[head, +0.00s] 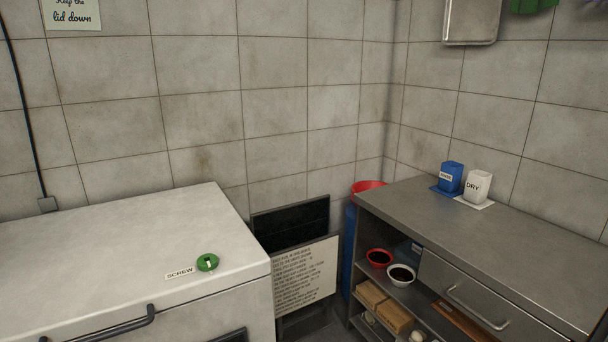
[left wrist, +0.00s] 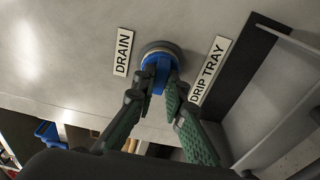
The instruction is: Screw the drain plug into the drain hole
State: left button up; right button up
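In the left wrist view, my left gripper (left wrist: 156,95) is at a vertical grey metal face. Its two dark fingers with green pads are closed around the blue drain plug (left wrist: 158,63). The plug's round head sits against a grey ring on the face, beside a label reading DRAIN (left wrist: 124,52). The drain hole itself is hidden behind the plug. How deep the plug sits in it cannot be told. Neither gripper shows in the head view, and my right gripper is in no view.
A DRIP TRAY label (left wrist: 209,70) and dark slot (left wrist: 243,68) lie right of the plug. The head view shows a white chest (head: 110,255) with a green disc (head: 208,262) labelled SCREW, a sign board (head: 305,275), and a steel counter (head: 520,245) with shelves and bowls.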

pick_arm(q)
grip_shut()
jog(key=shift+w+a+r, duration=0.1)
jog(key=shift+w+a, duration=0.05)
dwell(0.6)
